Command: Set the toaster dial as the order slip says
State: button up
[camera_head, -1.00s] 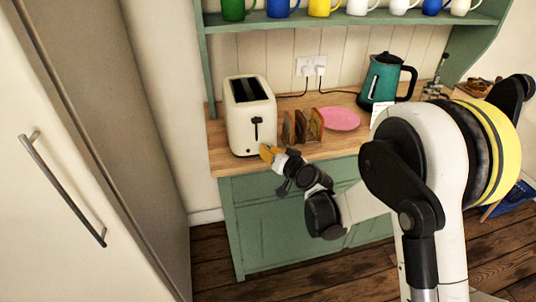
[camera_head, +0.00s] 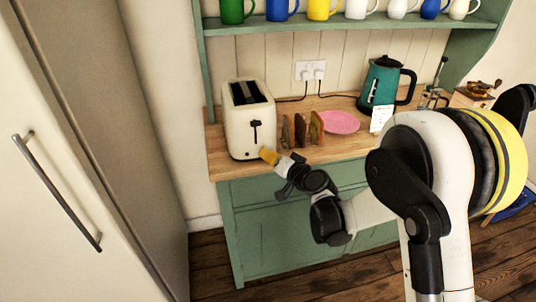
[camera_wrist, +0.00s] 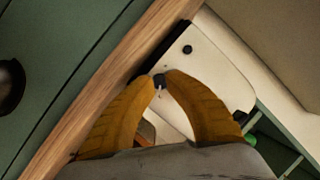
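The cream toaster (camera_head: 240,131) stands at the left end of the wooden counter, its lever on the front. My gripper (camera_head: 265,154), with yellow-orange fingers, is low at the toaster's front right. In the wrist view, the fingertips (camera_wrist: 159,79) are nearly together on either side of a small dark dial (camera_wrist: 159,82) with a pale mark. They look closed on it. A second dark round knob (camera_wrist: 187,49) sits on the same toaster face (camera_wrist: 208,72), clear of the fingers. A white slip (camera_head: 381,118) stands before the kettle; its writing is unreadable.
A toast rack (camera_head: 302,130) with toast stands close right of the toaster, near my gripper. A pink plate (camera_head: 339,122) and a teal kettle (camera_head: 383,82) are further right. Mugs line the shelf above. A tall cream cabinet (camera_head: 70,160) stands at the left.

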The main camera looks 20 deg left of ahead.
jog(key=o, duration=0.5)
jog(key=v, duration=1.2)
jog(key=shift+d, duration=0.1)
jog(key=s+d+r+g+h, duration=0.1)
jog(key=s+d+r+h, duration=0.2)
jog(key=d, duration=0.4)
jog(key=s+d+r+h, duration=0.2)
jog(key=s+d+r, duration=0.15)
jog(key=d, duration=0.35)
jog(key=s+d+f+m+g+h, duration=0.1)
jog(key=s+d+h, duration=0.5)
jog(key=s+d, duration=1)
jog(key=shift+s+d+m+g, duration=0.2)
jog(key=shift+d+m+g, duration=0.25)
jog(key=shift+d, duration=0.35)
